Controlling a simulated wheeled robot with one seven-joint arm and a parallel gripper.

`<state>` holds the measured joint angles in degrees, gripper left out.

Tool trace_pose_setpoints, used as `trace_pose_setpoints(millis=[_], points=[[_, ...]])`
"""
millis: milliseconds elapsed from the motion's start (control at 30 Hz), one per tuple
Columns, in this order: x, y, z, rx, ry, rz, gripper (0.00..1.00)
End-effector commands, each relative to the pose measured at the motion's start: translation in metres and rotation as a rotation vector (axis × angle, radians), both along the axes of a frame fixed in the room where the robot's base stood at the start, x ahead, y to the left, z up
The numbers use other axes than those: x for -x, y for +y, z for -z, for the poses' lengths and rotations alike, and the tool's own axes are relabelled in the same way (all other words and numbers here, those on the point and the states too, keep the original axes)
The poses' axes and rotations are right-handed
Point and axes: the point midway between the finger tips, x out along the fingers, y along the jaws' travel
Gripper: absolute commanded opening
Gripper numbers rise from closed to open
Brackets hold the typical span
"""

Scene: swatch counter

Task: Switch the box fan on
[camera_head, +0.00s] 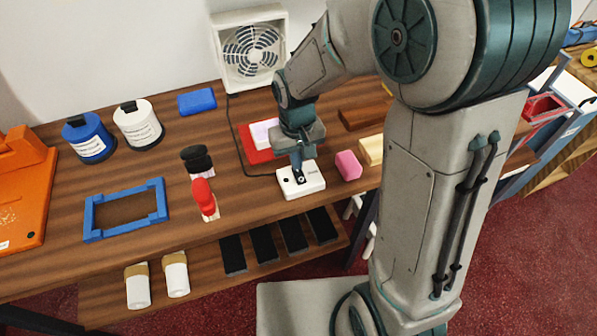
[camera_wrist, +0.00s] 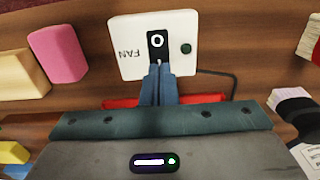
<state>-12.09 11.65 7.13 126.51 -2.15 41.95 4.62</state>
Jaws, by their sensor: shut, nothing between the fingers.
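The white box fan (camera_head: 252,50) stands against the wall at the back of the counter. Its white switch box (camera_head: 303,188), marked FAN, lies nearer the front, with a dark cord running between them. In the wrist view the switch box (camera_wrist: 127,65) shows a black rocker (camera_wrist: 157,46) with a white O mark and a small dark green round spot (camera_wrist: 186,48) beside it. My gripper (camera_wrist: 159,67) is shut and empty, its fingertips at the rocker's lower end. I cannot tell whether they touch it. It also shows over the switch box in the head view (camera_head: 299,174).
A pink block (camera_head: 348,165) and a pale yellow block (camera_head: 371,150) lie right of the switch box. A red tray (camera_head: 256,155) lies behind it. A red-topped stamp (camera_head: 204,200) and black-topped one (camera_head: 197,160) stand left. A blue frame (camera_head: 125,190) lies further left.

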Motion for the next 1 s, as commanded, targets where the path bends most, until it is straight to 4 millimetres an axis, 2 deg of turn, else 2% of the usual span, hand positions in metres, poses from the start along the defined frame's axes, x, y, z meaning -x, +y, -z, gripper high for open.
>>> trace_pose_setpoints(millis=[600,767,1000], points=[[0.0,0.0,0.01,0.0,0.0,0.0,0.0],[0.0,0.0,0.007,0.0,0.001,0.0,0.0],[0.0,0.0,-0.012,0.0,0.0,0.0,0.0]])
